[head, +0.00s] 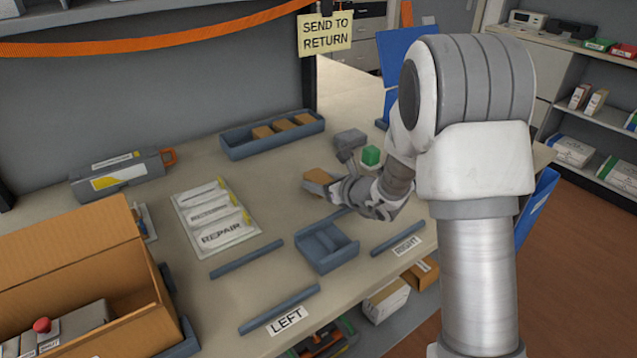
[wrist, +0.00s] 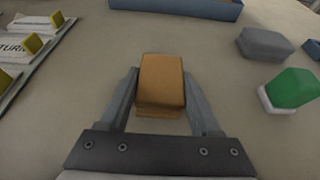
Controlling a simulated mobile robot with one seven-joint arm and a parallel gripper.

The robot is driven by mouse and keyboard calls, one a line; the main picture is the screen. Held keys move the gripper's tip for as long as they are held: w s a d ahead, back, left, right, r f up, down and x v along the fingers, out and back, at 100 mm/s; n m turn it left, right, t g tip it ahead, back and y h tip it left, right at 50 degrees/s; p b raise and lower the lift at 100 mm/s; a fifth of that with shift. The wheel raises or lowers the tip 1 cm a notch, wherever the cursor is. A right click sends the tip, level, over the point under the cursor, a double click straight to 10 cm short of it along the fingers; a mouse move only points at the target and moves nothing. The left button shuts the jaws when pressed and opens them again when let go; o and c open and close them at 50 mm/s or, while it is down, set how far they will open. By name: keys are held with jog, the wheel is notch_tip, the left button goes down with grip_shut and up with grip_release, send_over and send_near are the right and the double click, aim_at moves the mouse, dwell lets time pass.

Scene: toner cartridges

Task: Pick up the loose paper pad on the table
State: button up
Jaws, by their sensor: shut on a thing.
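The loose paper pad (wrist: 162,82) is a small tan-brown block. In the wrist view it sits between the two fingers of my gripper (wrist: 161,95), which is shut on its sides. In the head view the pad (head: 319,182) shows at the end of my gripper (head: 334,187), over the middle of the table (head: 262,185). Part of the pad is hidden by my gripper in the head view. I cannot tell whether the pad touches the table or is slightly above it.
A blue-grey tray (head: 233,149) with several brown pads stands behind. A green block (head: 371,156) and a grey block (wrist: 265,43) are to the right. A REPAIR board (head: 187,217) and an open carton (head: 140,262) are on the left. A blue-grey holder (head: 330,252) stands in front.

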jog(key=c, duration=0.3)
jog(key=shift+r, duration=0.15)
